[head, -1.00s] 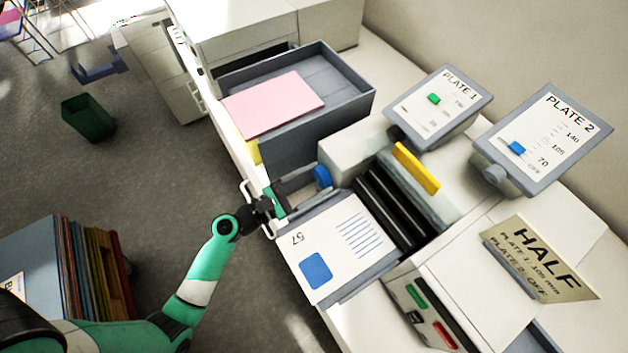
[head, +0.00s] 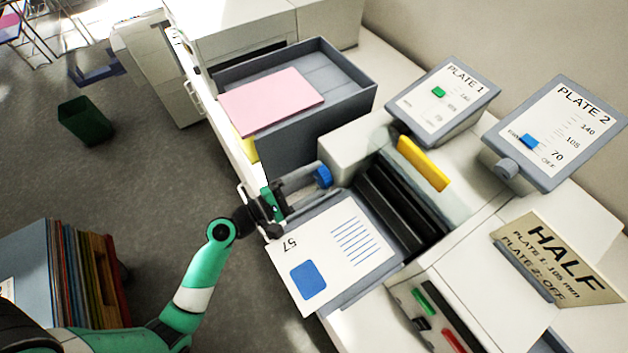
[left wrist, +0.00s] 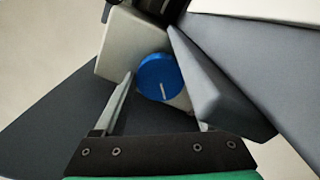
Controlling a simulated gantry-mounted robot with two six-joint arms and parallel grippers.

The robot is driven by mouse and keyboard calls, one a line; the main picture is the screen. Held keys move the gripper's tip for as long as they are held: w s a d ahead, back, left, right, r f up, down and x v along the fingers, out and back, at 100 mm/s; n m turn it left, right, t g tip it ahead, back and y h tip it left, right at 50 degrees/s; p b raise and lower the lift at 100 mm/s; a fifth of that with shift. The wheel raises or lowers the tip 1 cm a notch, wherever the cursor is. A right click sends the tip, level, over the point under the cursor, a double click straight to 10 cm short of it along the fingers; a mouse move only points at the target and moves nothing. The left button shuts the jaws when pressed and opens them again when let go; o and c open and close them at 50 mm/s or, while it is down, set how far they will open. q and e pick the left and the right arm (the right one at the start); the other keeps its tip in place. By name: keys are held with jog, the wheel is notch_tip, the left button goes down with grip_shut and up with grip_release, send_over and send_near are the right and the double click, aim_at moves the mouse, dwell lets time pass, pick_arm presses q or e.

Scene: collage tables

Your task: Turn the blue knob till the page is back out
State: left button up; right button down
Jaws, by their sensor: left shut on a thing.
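The blue knob (head: 323,176) sits on the side of the pale press housing, and in the left wrist view (left wrist: 159,78) it shows a white line on its face. My left gripper (head: 305,187) reaches in from the left and is shut on the knob, with one finger to each side of it. The white page (head: 335,250), with the number 57, a blue square and blue lines, lies flat on the grey feed tray (head: 378,277). My right gripper is not in view.
A yellow bar (head: 423,163) lies above the rollers. Two slider panels, PLATE 1 (head: 440,110) and PLATE 2 (head: 565,110), and a HALF sign (head: 553,262) stand at right.

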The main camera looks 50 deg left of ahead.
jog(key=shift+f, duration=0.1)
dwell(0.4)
pick_arm(q)
jog(key=o, duration=1.1)
jog(key=shift+s, duration=0.1)
